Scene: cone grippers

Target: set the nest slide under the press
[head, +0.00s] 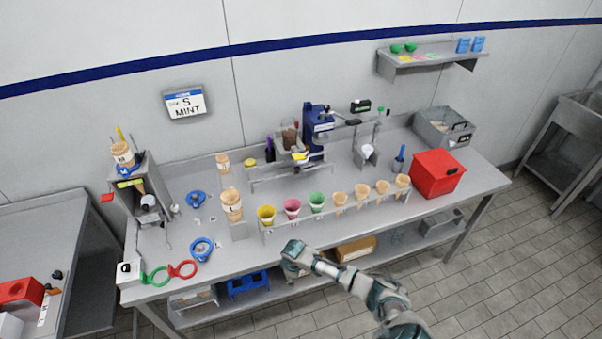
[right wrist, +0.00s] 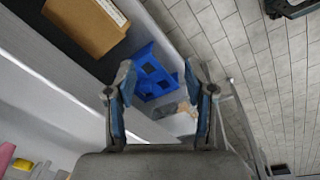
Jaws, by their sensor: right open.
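The blue press (head: 318,120) stands toward the back of the steel bench, with a black lever on its right. A low grey rail (head: 272,176) runs in front of its foot. A small white and yellow piece (head: 300,156) sits at the rail, left of the press foot; I cannot tell whether it is the nest slide. My right gripper (head: 292,254) is over the bench's front edge, well in front of the press and apart from it. In the right wrist view my right gripper (right wrist: 158,82) is open and empty. My left gripper is not in view.
A rack (head: 335,211) of coloured and tan cones lies between my right gripper and the press. A red box (head: 437,173) stands right. Blue rings (head: 201,248) lie left. The lower shelf holds a blue crate (right wrist: 153,72) and a cardboard box (right wrist: 85,22).

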